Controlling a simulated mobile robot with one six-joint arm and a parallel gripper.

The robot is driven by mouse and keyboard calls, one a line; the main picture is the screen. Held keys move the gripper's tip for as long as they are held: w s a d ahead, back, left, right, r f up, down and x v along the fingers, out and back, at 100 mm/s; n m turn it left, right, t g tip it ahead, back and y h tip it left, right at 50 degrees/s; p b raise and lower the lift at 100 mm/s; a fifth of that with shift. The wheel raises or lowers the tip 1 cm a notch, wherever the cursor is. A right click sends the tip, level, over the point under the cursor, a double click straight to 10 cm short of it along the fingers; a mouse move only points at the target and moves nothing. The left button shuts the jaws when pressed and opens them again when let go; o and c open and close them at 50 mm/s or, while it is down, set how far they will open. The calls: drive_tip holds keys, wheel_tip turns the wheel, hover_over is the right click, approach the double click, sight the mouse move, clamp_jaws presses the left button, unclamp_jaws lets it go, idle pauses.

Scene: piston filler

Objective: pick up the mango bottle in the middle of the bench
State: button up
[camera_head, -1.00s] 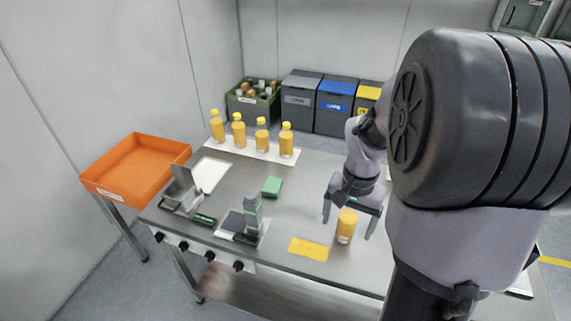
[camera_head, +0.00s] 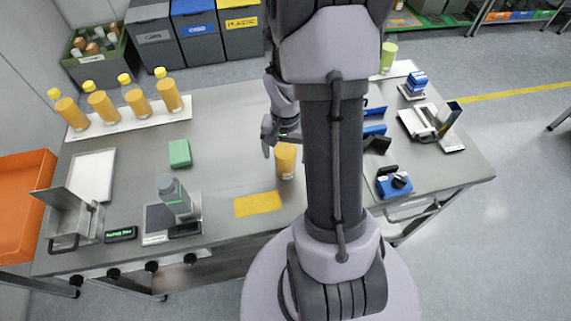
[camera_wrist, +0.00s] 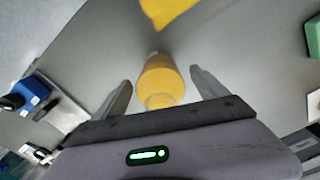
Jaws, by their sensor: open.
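The mango bottle (camera_head: 286,160) stands upright on the bench (camera_head: 225,150), left of my arm in the head view. It is orange-yellow, and part of it is hidden by my arm. In the wrist view the mango bottle (camera_wrist: 160,80) lies between my two open fingers, with space on both sides. My gripper (camera_wrist: 158,88) is open and holds nothing. In the head view only part of my gripper (camera_head: 272,145) shows, just left of the bottle; the rest is hidden behind my arm.
A yellow cloth (camera_head: 258,204) lies near the bottle. A green block (camera_head: 179,153) and a scale with a grey bottle (camera_head: 175,196) are further left. Several yellow-capped bottles (camera_head: 133,99) stand on a white mat at the back left. A blue device (camera_head: 394,182) is at the right.

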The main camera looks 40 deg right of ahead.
clamp_jaws()
idle(0.3)
drive_tip(key=shift+w, duration=0.1)
